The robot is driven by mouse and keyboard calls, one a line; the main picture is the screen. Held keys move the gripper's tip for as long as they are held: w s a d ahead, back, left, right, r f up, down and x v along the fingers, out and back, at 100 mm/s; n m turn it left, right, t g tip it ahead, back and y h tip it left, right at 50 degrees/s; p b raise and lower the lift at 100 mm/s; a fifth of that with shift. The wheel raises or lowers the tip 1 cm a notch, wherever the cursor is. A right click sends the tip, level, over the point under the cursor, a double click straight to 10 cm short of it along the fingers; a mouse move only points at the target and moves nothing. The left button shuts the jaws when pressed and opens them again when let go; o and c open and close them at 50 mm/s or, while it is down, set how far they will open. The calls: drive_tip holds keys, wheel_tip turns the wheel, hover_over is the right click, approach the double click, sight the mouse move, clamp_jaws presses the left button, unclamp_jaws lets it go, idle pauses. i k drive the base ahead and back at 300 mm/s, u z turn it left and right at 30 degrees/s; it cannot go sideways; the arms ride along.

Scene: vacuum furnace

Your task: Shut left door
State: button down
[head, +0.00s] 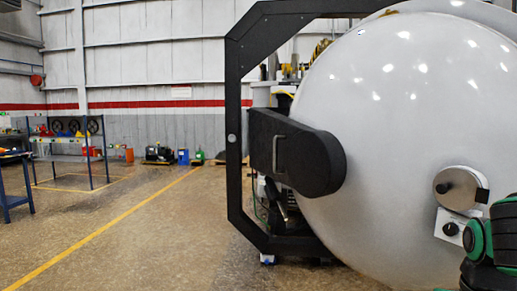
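A large white domed furnace door (400,130) fills the right half of the head view. Its right side runs out of the picture. A thick black hinge arm (315,160) reaches onto the left side of the dome and carries a grey vertical bar handle (280,155). A round metal fitting (457,187) sits on the dome's lower right. The frames do not show clearly whether the door's rim is seated. Part of my green and black arm shows at the lower right corner, in front of the dome. My gripper's fingers are not visible.
A black angular frame (236,90) stands around the door's left side, with machinery behind it. Open floor lies to the left with a yellow line (110,225). A blue table (14,185), a rack (72,150) and small items by the wall (183,157) stand farther back.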

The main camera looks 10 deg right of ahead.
sight(399, 101)
drive_tip(key=u, duration=0.05)
drive_tip(key=i, duration=1)
drive_tip(key=u, duration=0.35)
drive_tip(key=k, duration=0.9)
drive_tip(key=z, duration=0.3)
drive_tip(key=i, duration=0.5)
drive_tip(key=u, duration=0.05)
